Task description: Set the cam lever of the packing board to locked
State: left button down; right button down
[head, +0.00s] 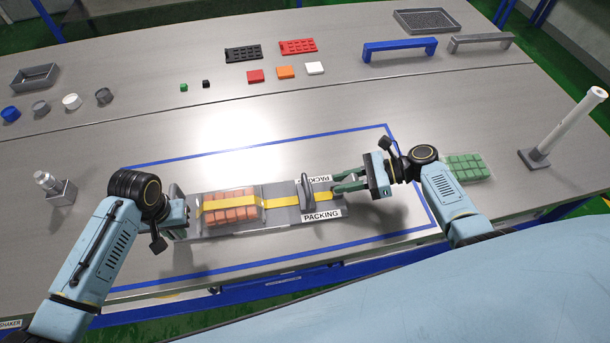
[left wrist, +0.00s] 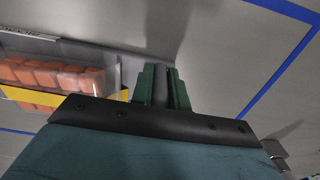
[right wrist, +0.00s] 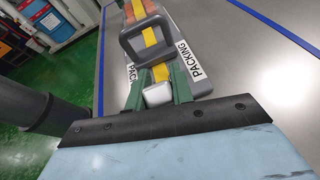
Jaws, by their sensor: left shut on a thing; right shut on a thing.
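The grey packing board (head: 275,222), labelled PACKING, lies inside the blue outline on the table. A pack of orange blocks (head: 230,213) sits on its left part under a yellow strap (head: 277,202). The cam lever (head: 306,193), a grey loop, stands raised over the strap; it also shows in the right wrist view (right wrist: 148,38). My left gripper (head: 184,220) is shut on the board's left end, seen as a grey piece between its fingers (left wrist: 161,88). My right gripper (head: 338,186) is shut on a whitish tab (right wrist: 157,95) at the strap's right end, beside the lever.
A pack of green blocks (head: 467,167) lies right of the outline. A white post (head: 565,128) stands at the far right, and a small metal fixture (head: 55,188) at the left. Blue (head: 398,46) and grey handles, trays and coloured blocks lie further back. The table behind the board is clear.

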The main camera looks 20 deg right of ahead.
jog(key=c, duration=1.2)
grip_release()
jog(key=v, duration=1.2)
jog(key=shift+r, duration=0.1)
pick_arm(q)
jog(key=c, duration=1.3)
grip_release()
